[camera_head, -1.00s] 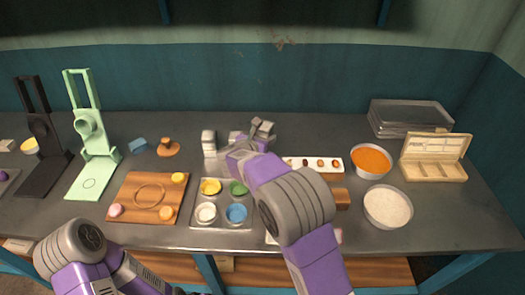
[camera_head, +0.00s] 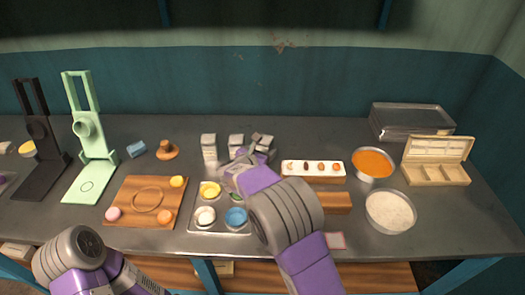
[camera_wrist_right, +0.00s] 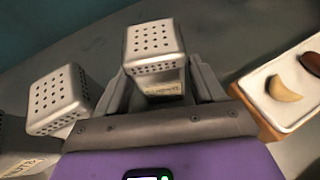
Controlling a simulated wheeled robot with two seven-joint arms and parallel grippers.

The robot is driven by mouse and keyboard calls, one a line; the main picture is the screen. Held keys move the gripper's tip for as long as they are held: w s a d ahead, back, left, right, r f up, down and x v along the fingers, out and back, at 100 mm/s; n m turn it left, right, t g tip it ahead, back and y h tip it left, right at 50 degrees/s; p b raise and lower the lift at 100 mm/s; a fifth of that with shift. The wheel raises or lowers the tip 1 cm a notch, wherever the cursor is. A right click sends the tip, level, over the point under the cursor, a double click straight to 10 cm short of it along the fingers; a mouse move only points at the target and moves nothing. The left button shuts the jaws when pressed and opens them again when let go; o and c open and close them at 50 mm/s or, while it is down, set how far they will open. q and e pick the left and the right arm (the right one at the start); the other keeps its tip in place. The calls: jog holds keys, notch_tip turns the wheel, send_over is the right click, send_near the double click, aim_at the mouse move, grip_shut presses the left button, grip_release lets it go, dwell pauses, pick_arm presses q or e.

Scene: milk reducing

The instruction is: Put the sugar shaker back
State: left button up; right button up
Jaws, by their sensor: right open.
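Several grey metal shakers with dotted tops stand in a row at the middle of the counter. I see the left one (camera_head: 209,148) and the middle one (camera_head: 236,142) in the head view. In the right wrist view, one shaker (camera_wrist_right: 153,50) stands upright between the fingers of my right gripper (camera_wrist_right: 165,88). Its label is mostly hidden, so I cannot tell if it is the sugar. Another shaker (camera_wrist_right: 60,100) is just left of it. My right gripper (camera_head: 259,146) is open at the right end of the row. My left gripper is out of view; its arm is at lower left.
A white food tray (camera_head: 313,178) on a wooden block is close to the right of my right gripper. A metal tray of coloured cups (camera_head: 222,229) is in front. Bowls of orange (camera_head: 373,162) and white (camera_head: 391,211) contents stand at right.

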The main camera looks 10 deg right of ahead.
jog(key=p+v, duration=0.1)
jog(key=v, duration=1)
jog(key=shift+s+a+r+p, duration=0.15)
jog(key=shift+s+p, duration=0.15)
jog(key=shift+r, duration=0.1)
